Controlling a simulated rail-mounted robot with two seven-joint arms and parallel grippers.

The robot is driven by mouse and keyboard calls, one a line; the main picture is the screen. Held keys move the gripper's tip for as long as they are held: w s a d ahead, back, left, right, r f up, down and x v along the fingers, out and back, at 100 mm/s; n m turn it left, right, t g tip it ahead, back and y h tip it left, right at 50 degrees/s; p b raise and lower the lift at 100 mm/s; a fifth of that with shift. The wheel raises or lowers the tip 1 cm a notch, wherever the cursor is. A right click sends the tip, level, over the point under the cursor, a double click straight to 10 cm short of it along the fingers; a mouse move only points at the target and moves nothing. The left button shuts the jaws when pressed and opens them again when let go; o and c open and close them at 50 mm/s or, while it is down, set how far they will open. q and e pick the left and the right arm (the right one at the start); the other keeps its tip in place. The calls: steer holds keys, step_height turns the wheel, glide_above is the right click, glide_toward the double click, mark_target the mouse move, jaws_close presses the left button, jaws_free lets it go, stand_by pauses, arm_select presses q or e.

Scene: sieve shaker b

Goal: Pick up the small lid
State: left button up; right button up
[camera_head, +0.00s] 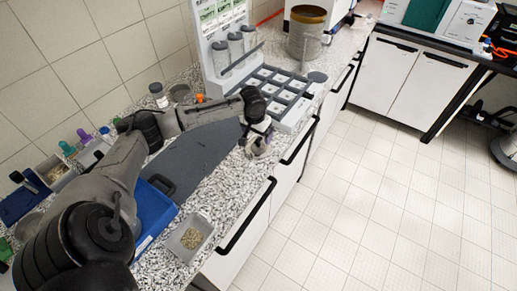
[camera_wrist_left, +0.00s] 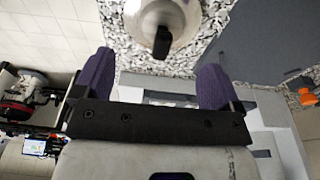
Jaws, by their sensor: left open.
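In the left wrist view a round, shiny metal lid (camera_wrist_left: 180,20) with a black knob (camera_wrist_left: 162,42) lies on the speckled counter, cut off by the top edge. My left gripper (camera_wrist_left: 155,65) is open, with its two purple fingers on either side of the knob's line. The lid is just beyond the fingertips, and nothing is between the fingers. In the head view my left gripper (camera_head: 258,145) is low over the counter's front edge, beside the grey mat; it largely hides the lid there. My right gripper is in neither view.
A white rack (camera_head: 283,86) with compartments and upright tubes stands just behind the gripper. A brass-rimmed pot (camera_head: 306,45) is farther back. A grey mat (camera_head: 200,155), blue tray (camera_head: 150,222) and grain box (camera_head: 189,238) lie nearer. Drawer handles line the front; the floor is clear.

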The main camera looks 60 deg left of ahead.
mark_target(258, 139)
arm_select(q)
steer(key=shift+w+a+f+b, duration=0.15)
steer(key=shift+w+f, duration=0.05)
steer(key=shift+f, duration=0.95)
steer(key=shift+w+a+f+b, duration=0.15)
steer(key=shift+w+f+b, duration=0.05)
steer(key=shift+f, duration=0.95)
steer(key=shift+w+a+f+b, duration=0.15)
steer(key=shift+w+f, duration=0.05)
steer(key=shift+f, duration=0.95)
steer(key=shift+c, duration=0.3)
steer(key=c, duration=1)
steer(key=shift+r, duration=0.1)
